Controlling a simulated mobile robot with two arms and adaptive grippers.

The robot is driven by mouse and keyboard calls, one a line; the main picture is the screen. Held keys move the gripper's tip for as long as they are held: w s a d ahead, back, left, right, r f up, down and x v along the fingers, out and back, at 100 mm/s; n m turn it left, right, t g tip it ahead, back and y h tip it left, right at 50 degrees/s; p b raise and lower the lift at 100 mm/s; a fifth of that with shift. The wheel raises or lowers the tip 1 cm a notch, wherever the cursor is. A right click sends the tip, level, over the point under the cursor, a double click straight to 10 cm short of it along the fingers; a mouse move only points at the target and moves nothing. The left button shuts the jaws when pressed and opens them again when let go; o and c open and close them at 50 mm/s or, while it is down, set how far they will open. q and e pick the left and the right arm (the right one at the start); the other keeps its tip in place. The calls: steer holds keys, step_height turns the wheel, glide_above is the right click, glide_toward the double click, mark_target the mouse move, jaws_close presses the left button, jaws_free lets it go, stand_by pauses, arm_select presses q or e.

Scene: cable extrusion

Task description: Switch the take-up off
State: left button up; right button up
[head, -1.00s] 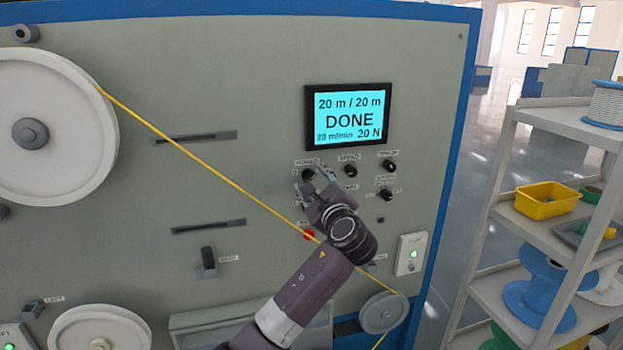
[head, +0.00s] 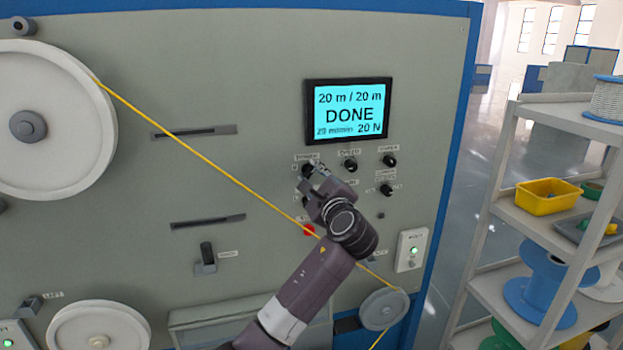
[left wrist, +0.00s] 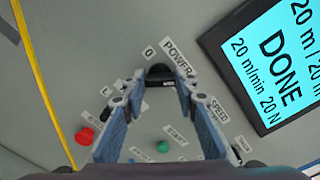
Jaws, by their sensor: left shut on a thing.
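My left gripper (head: 313,176) is at the control panel, its fingertips shut on a black rotary knob (left wrist: 160,72) at the upper left of the knob group. In the left wrist view a label reading POWER (left wrist: 179,57) and a 0 mark stand beside this knob. The display (head: 348,112) above reads 20 m / 20 m, DONE, 20 m/min, 20 N. Other black knobs, such as the top middle one (head: 350,165) and the top right one (head: 389,160), are clear of the gripper. The gripper and wrist hide part of the lower panel. My right gripper is not in view.
A red button (left wrist: 85,136) and a green button (left wrist: 162,146) sit close to the fingers. A yellow cable (head: 200,160) runs diagonally from a white wheel (head: 50,125) and passes behind my arm. A shelf rack (head: 500,190) stands at the right.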

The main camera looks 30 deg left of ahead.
arm_select(q)
steer(key=shift+f+n+b, duration=0.2)
steer(key=shift+n+b, duration=5.75)
steer(key=shift+n, duration=2.25)
steer(key=o, duration=0.9)
steer(key=shift+o, duration=1.3)
steer(key=shift+r, duration=0.15)
steer(key=v, duration=1.2)
